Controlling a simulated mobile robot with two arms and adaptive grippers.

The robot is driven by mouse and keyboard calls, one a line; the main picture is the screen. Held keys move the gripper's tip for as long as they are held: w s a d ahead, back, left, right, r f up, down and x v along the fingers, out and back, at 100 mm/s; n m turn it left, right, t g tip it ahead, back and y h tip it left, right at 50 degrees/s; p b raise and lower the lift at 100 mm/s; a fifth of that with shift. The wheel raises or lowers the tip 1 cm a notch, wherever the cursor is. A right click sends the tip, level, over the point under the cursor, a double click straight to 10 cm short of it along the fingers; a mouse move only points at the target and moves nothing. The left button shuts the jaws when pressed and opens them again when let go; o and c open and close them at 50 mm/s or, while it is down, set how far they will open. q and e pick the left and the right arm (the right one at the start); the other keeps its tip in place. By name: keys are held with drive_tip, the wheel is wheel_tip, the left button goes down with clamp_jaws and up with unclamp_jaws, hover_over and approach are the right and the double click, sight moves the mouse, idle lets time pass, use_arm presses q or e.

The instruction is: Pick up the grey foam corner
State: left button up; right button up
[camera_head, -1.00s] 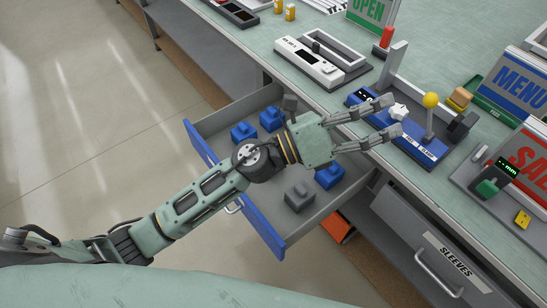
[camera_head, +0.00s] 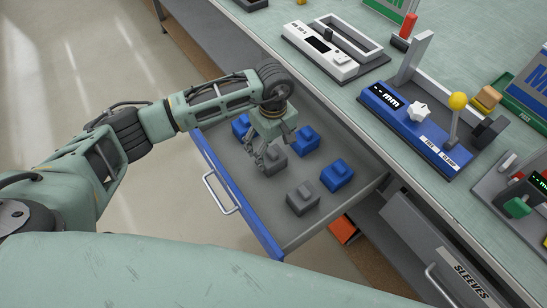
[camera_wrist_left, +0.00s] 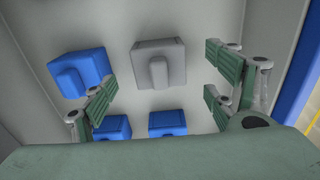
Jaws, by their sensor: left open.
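My left gripper is open, pointing down into the drawer, with nothing gripped. My right gripper is not in view.
The bench top above holds a blue gauge (camera_head: 420,125) with a yellow-knobbed lever and a white device (camera_head: 320,50).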

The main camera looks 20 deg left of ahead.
sight(275, 159)
use_arm(q)
wheel_tip(275, 159, down, 6)
drive_tip(key=shift+w+r+p, duration=0.1)
drive_tip(key=shift+r+p, duration=0.05)
drive_tip(key=shift+p, duration=0.35)
drive_tip(key=c, duration=0.9)
